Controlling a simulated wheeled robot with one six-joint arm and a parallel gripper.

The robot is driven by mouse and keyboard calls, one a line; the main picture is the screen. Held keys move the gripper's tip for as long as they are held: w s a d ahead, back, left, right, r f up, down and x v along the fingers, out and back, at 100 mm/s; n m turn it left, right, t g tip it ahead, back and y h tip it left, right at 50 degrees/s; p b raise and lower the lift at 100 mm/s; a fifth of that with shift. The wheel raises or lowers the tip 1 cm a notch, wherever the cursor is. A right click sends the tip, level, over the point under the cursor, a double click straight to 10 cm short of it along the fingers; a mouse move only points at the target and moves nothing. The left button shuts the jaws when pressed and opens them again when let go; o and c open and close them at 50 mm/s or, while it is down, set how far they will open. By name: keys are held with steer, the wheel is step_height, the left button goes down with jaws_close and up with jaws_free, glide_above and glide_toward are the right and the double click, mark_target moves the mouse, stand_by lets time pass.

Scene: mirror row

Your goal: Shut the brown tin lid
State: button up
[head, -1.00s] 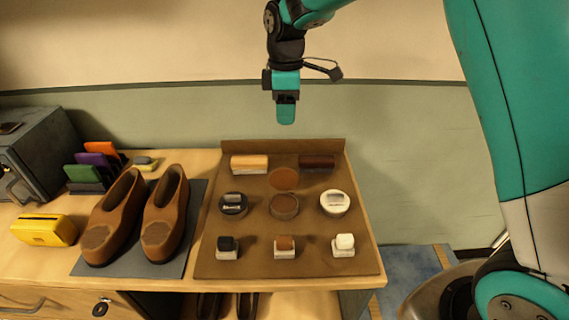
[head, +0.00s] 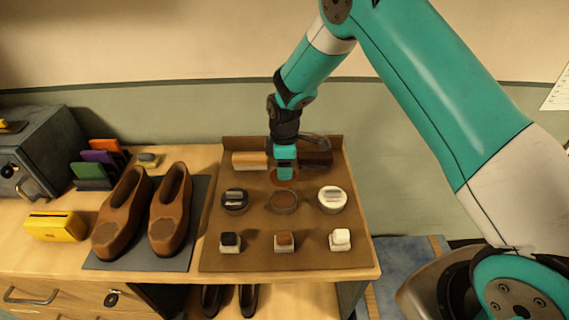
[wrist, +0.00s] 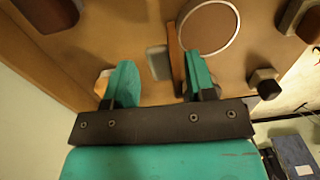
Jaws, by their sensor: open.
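The brown tin (head: 284,200) sits open in the middle of the brown tray. Its round brown lid (head: 292,181) stands up at the tin's back edge. My gripper (head: 284,170) is low over the tray, at the lid, and partly hides it in the head view. In the wrist view the jaws (wrist: 161,78) are apart, and the tin (wrist: 208,28) shows as a brown disc with a pale rim. A thin brown upright piece, seemingly the lid edge-on (wrist: 176,60), is close to the right finger; contact cannot be told.
A black tin (head: 235,200) and a white tin (head: 332,199) flank the brown tin. A tan brush (head: 249,160) and a dark brush (head: 318,158) lie behind, close to my gripper. Small applicators (head: 285,241) stand in front. Brown shoes (head: 170,208) stand to the left.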

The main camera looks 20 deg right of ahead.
steer(key=shift+f, duration=0.25)
jaws_close()
